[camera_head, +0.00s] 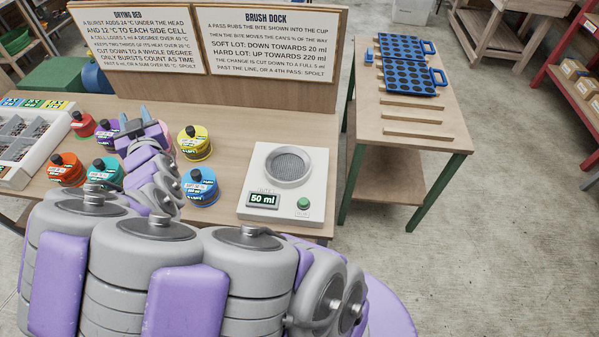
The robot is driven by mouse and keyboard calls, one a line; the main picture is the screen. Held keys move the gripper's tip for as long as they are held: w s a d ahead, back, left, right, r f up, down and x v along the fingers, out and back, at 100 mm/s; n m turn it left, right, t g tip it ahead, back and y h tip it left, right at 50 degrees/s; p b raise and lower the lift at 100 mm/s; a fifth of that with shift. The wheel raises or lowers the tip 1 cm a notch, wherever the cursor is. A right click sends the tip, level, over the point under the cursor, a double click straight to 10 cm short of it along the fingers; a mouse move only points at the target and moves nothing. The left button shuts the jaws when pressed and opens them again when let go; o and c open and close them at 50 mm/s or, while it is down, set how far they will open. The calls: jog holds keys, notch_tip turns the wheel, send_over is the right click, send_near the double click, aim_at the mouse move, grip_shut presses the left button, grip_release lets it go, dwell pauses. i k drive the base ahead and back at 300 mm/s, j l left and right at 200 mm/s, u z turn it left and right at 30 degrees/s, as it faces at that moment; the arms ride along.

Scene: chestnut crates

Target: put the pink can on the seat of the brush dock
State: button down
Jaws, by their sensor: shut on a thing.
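The pink can (166,132) stands among other cans on the wooden bench, mostly hidden behind my arm; only a pink edge shows. My gripper (136,120) is over that spot and shut on the pink can, though my arm hides most of the grip. The brush dock (318,190) is a white box right of the cans, with an empty round mesh seat (288,167) on top. Its display (263,200) reads 50 ml, and a green button (303,204) sits beside it.
Close around my gripper stand red (82,124), purple (107,130), yellow (194,145), orange (67,172), teal (106,173) and blue (201,188) cans. A sign board (270,95) rises behind. A white tray (22,150) is at left. A side table (400,135) holds blue trays.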

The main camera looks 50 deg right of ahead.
aim_at(288, 167)
jog(key=k+l, duration=0.2)
jog(key=l, duration=0.2)
jog(key=k+l, duration=0.2)
jog(key=l, duration=0.2)
jog(key=k+l, duration=0.25)
jog(key=l, duration=0.15)
jog(key=k+l, duration=0.2)
jog(key=l, duration=0.2)
jog(key=i+l, duration=0.1)
jog(key=l, duration=0.45)
jog(key=i+l, duration=0.1)
jog(key=l, duration=0.45)
jog(key=u, duration=0.05)
